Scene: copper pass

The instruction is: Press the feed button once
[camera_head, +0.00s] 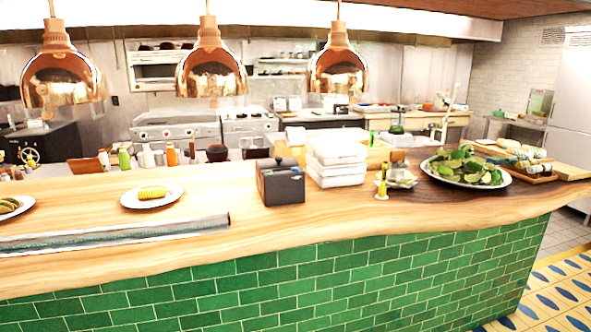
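A small dark box-shaped machine (280,182), which looks like a ticket printer, stands upright on the wooden counter near the middle of the view. Its front and left side face me, and a few tiny light and green details show along its top edge. They are too small to tell which one is the feed button. Neither of my grippers is in view, and nothing touches the machine.
White stacked containers (336,160) stand close to the machine's right. A corn plate (152,195) and a long foil-like roll (115,235) lie to its left. A leafy green platter (465,168) is further right. Copper lamps (211,70) hang above. Counter (300,222) before the machine is clear.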

